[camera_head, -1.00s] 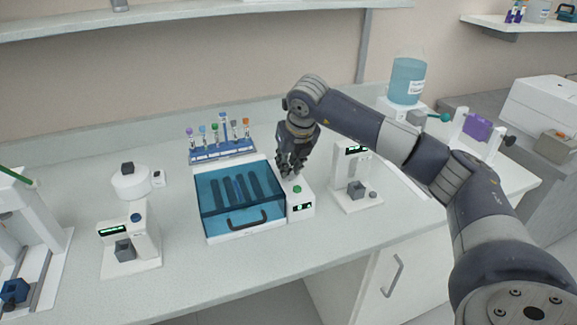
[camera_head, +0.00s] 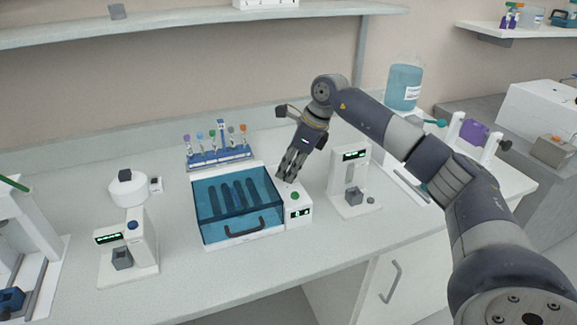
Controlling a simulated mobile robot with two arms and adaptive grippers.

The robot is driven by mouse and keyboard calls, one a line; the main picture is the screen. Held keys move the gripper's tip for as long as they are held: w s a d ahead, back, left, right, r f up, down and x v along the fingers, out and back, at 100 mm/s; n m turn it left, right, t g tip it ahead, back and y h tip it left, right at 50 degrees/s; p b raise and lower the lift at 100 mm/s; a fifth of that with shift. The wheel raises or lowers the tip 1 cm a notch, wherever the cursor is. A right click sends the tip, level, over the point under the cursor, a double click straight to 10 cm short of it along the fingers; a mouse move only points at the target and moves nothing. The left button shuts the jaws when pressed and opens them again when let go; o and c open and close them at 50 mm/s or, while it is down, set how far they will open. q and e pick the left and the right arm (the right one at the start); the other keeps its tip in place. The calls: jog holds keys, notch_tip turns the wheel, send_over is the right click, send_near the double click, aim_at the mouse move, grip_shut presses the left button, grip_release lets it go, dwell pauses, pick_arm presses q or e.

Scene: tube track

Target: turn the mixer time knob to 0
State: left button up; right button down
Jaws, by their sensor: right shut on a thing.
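The mixer (camera_head: 240,236) is a white box with a transparent blue lid and a dark handle, and it stands mid-bench. Its white control panel (camera_head: 292,222) on the right side has a green button (camera_head: 295,196) and a small lit display (camera_head: 301,212), too small to read. My right gripper (camera_head: 288,178) comes down at a tilt onto the rear of this panel, behind the green button. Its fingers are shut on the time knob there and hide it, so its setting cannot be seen. My left gripper is out of view.
A rack of capped tubes (camera_head: 219,157) stands behind the mixer. A white device with a display (camera_head: 354,185) stands close on the right, another (camera_head: 128,250) on the left. A blue bottle (camera_head: 404,90) is at the back right. The front bench strip is clear.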

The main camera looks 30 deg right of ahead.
jog(key=n, duration=0.2)
jog(key=n+g+p, duration=0.1)
jog(key=n+g+y, duration=0.1)
jog(key=n, duration=0.1)
jog(key=shift+w+d+r+n, duration=0.1)
jog(key=shift+w+r+n, duration=0.05)
jog(key=shift+w+n, duration=0.15)
jog(key=n+g, duration=0.1)
jog(key=n, duration=0.1)
jog(key=n+g, duration=0.1)
jog(key=n, duration=0.2)
jog(key=shift+w, duration=0.2)
jog(key=shift+n, duration=0.3)
jog(key=shift+f, duration=0.2)
jog(key=c, duration=1.7)
grip_release()
jog(key=shift+d+r+p, duration=0.1)
jog(key=shift+r+p, duration=0.15)
jog(key=shift+p, duration=0.05)
jog(key=v, duration=0.7)
